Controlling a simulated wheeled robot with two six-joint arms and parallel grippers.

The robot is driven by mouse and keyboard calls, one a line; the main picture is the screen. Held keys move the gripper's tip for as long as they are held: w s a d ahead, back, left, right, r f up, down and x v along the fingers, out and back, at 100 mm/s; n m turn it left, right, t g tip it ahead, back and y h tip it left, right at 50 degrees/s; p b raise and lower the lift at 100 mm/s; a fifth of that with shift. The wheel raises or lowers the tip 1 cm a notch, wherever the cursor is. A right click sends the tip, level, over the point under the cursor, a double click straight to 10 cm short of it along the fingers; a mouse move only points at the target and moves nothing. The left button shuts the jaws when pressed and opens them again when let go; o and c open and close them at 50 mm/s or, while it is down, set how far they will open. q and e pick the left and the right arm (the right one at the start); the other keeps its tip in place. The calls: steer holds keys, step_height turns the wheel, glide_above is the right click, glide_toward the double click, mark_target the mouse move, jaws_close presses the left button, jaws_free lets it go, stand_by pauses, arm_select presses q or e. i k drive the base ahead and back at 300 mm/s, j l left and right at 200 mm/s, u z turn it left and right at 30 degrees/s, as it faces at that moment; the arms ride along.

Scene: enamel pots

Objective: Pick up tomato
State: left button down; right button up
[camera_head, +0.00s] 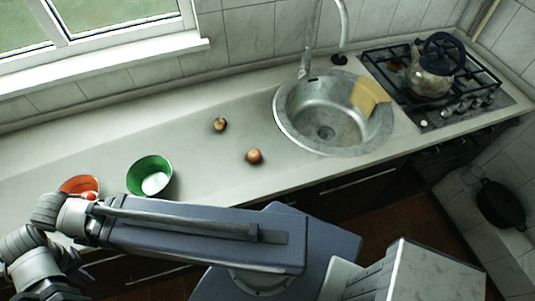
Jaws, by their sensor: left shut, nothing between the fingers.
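A small red, round thing, likely the tomato (89,196), lies in the orange bowl (76,184) at the left of the counter. My left arm partly covers the front of that bowl. My left gripper (48,292) is at the lower left corner, below and nearer than the bowl, apart from the tomato. It is shut and empty, and its end is partly cut off by the frame edge. My right gripper is not in view.
A green bowl (150,177) with something white inside stands right of the orange bowl. Two brownish round items (219,124) and (254,156) lie on the counter (190,155). A sink (325,118) with a yellow cloth (367,95) and a stove with a kettle (434,70) are right.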

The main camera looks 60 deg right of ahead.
mark_target(254, 155)
steer(key=z, duration=0.4)
steer(key=l+z, duration=0.1)
steer(key=z, duration=0.7)
steer(key=i+l+z, duration=0.1)
steer(key=z, duration=0.75)
steer(key=k+u, duration=0.2)
steer(key=k, duration=0.45)
steer(key=u, duration=1.4)
steer(key=k+l, duration=0.1)
steer(key=l, duration=0.8)
steer(key=k+l, duration=0.15)
steer(key=l, duration=0.3)
steer(key=k+l, duration=0.1)
steer(key=l, duration=0.35)
steer(key=i+u, duration=0.05)
